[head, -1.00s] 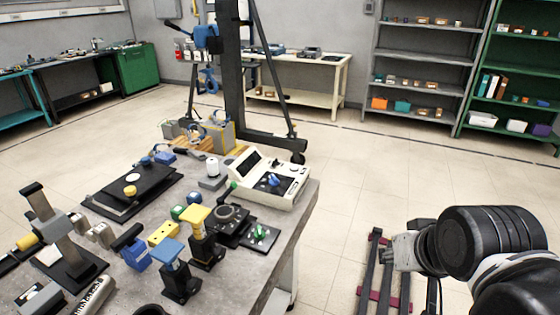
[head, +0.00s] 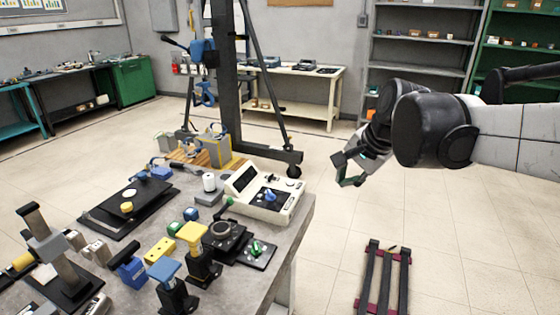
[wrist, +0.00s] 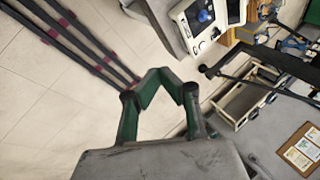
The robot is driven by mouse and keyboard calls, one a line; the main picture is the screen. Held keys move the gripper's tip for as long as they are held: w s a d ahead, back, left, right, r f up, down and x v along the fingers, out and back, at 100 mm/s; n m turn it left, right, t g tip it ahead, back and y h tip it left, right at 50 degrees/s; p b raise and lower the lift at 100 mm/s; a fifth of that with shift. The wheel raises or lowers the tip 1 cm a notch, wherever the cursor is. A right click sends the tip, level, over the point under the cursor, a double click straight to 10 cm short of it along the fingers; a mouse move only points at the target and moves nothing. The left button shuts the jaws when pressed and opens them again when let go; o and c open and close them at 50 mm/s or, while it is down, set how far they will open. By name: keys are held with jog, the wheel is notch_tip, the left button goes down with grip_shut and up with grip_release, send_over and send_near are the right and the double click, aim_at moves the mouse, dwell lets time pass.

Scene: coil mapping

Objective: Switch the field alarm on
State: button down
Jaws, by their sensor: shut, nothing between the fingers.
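A white console (head: 282,207) with a tilted screen (head: 243,178) and a blue knob (head: 270,195) stands at the right far part of the workbench. The console (wrist: 198,40) and its blue knob (wrist: 205,16) also show at the top of the wrist view. No label marks the field alarm; I cannot tell which control is its switch. My gripper (head: 345,182) is shut and empty, in the air to the right of the console and beyond the bench edge. Its green-padded fingers (wrist: 161,72) meet in the wrist view, apart from the console.
The grey bench (head: 290,238) is crowded: a dark plate with a green knob (head: 257,249), yellow-topped (head: 191,232) and blue-topped (head: 166,271) stands, and a black platform (head: 110,213). A dark hoist frame (head: 225,80) rises behind. A dark rack (head: 384,280) lies on the otherwise clear floor at right.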

jog(key=w+a+m+y, duration=0.1)
jog(key=w+a+m, duration=0.25)
jog(key=w, duration=0.65)
jog(key=m+g+y+p, duration=0.3)
jog(key=m, duration=0.7)
send_near(271, 178)
jog(key=d, duration=0.3)
jog(key=shift+s+d+r, duration=0.25)
jog(key=shift+s+r, duration=0.1)
jog(key=shift+r, duration=0.1)
jog(key=x, duration=1)
jog(key=shift+w+a+r, duration=0.1)
jog(key=shift+w+a, duration=0.05)
